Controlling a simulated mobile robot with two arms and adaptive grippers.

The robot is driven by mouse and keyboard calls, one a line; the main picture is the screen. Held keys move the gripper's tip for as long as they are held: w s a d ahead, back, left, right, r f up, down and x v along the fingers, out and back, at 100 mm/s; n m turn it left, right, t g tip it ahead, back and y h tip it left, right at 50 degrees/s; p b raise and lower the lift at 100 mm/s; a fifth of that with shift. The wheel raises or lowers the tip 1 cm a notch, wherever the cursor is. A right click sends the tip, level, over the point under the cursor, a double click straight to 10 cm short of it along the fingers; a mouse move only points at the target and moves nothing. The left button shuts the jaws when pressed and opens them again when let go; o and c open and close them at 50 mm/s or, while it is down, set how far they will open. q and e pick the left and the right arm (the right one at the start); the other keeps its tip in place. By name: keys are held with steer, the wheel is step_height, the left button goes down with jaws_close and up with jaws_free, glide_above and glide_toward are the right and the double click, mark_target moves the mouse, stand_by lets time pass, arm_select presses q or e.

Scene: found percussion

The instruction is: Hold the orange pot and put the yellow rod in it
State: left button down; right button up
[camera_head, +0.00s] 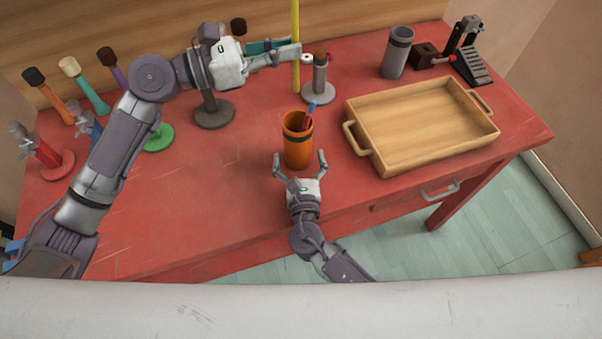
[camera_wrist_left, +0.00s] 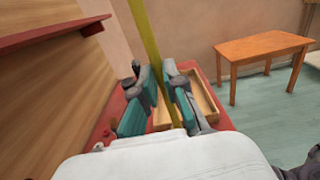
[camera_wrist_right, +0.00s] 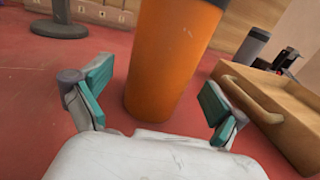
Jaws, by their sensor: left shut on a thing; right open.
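The orange pot (camera_head: 298,148) stands upright on the red table, with a dark band near its rim and a blue and red item (camera_head: 308,115) sticking out of it. My right gripper (camera_head: 301,163) is open, its fingers on either side of the pot's near side; in the right wrist view the pot (camera_wrist_right: 168,60) rises between the spread fingers, apart from them. My left gripper (camera_head: 297,55) is shut on the yellow rod (camera_head: 295,20), holding it upright above the table behind the pot. The rod (camera_wrist_left: 150,45) also shows between the fingers in the left wrist view. Its top is out of view.
A wooden tray (camera_head: 377,163) with handles lies right of the pot. A grey stand (camera_head: 318,90) is just behind the pot. A grey cup (camera_head: 397,55) and a pedal (camera_head: 468,55) stand at the back right. Several mallets and stands are at the left. The front left table is clear.

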steer(key=shift+w+a, duration=0.1)
steer(key=shift+w, duration=1.05)
steer(key=c, duration=1.4)
